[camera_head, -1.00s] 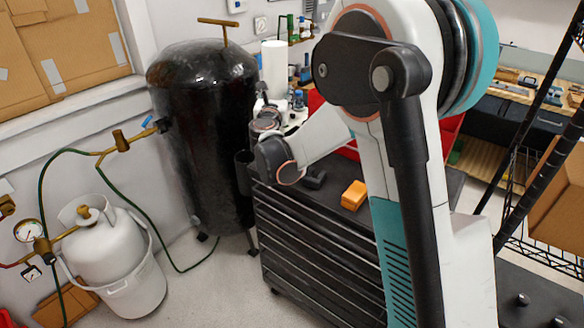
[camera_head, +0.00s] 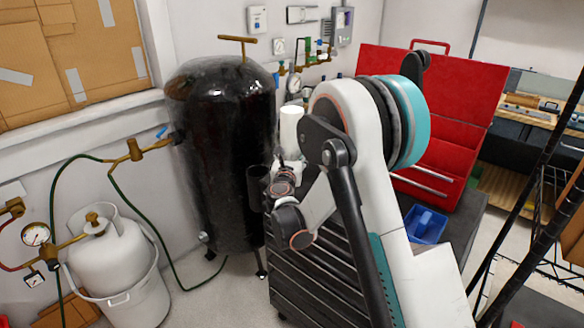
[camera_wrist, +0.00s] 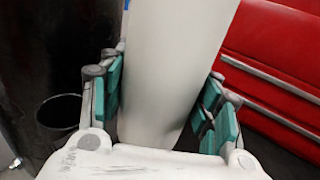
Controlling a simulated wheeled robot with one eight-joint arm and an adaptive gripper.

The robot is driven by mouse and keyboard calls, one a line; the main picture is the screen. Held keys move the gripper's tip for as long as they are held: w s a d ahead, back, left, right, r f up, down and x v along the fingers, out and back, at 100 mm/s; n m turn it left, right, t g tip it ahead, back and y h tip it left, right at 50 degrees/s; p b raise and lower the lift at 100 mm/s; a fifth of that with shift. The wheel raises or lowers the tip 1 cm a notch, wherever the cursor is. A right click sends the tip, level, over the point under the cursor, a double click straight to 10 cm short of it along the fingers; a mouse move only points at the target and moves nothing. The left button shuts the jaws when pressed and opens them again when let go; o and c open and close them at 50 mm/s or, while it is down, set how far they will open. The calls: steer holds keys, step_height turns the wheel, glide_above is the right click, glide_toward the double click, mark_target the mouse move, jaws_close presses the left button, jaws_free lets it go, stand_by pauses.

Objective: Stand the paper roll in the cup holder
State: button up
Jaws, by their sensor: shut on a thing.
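The white paper roll (camera_head: 290,130) stands roughly upright in my gripper, above the front left corner of the tool cart. In the wrist view the roll (camera_wrist: 172,60) fills the middle, slightly tilted, between the teal pads of my gripper (camera_wrist: 163,98). The black cup holder (camera_wrist: 60,114) is to the left of my gripper in the wrist view, open at the top and apparently empty. In the head view the cup holder (camera_head: 257,188) sits between the black tank and the cart.
The tall black tank (camera_head: 222,150) stands close on the left of the cup holder. The dark tool cart (camera_head: 312,265) lies below my arm. An open red toolbox (camera_head: 440,100) and a blue bin (camera_head: 425,224) are to the right. A white gas bottle (camera_head: 112,250) stands at lower left.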

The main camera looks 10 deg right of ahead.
steer(key=shift+f+b, duration=0.7)
steer(key=shift+f, duration=1.3)
steer(key=shift+f, duration=0.15)
steer(key=o, duration=1.3)
